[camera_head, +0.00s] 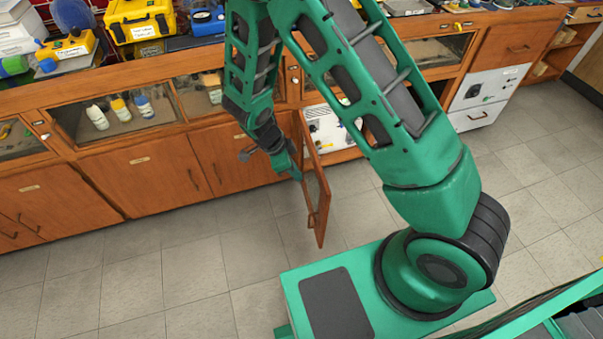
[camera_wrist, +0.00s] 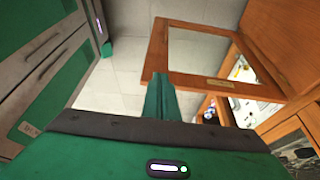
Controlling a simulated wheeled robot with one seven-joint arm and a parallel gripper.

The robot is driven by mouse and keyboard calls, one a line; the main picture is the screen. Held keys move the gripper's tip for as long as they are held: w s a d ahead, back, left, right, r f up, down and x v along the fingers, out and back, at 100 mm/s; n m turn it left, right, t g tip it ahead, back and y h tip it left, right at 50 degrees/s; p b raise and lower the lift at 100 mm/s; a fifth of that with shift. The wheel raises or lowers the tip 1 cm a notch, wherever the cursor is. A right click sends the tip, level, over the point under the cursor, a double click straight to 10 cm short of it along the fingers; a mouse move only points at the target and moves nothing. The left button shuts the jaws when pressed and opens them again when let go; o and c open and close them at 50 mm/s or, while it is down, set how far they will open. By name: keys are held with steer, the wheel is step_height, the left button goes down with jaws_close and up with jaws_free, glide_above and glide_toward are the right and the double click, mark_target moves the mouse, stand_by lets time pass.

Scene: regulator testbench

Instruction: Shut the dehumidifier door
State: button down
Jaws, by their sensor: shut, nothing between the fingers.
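The dehumidifier door (camera_head: 322,205), a wooden frame with a glass pane, stands wide open from the cabinet front. It also shows in the wrist view (camera_wrist: 196,78), with its near edge beside my fingers. My gripper (camera_head: 296,174) is shut and empty, by the left face of the door in the head view. In the wrist view the closed fingers (camera_wrist: 158,97) point towards the door's edge. I cannot tell whether they touch it. A white unit (camera_head: 325,127) stands inside the open compartment, partly hidden by the door and my arm.
Closed wooden cabinet doors (camera_head: 143,174) lie to the left. A white appliance (camera_head: 488,92) is built in at the right. Yellow cases (camera_head: 140,20) and other items stand on the bench top. The tiled floor (camera_head: 190,260) before the cabinets is clear on the left.

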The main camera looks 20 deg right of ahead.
steer(key=d+f, duration=0.7)
steer(key=shift+s+f, duration=0.25)
steer(key=shift+s, duration=0.1)
steer(key=shift+d, duration=0.1)
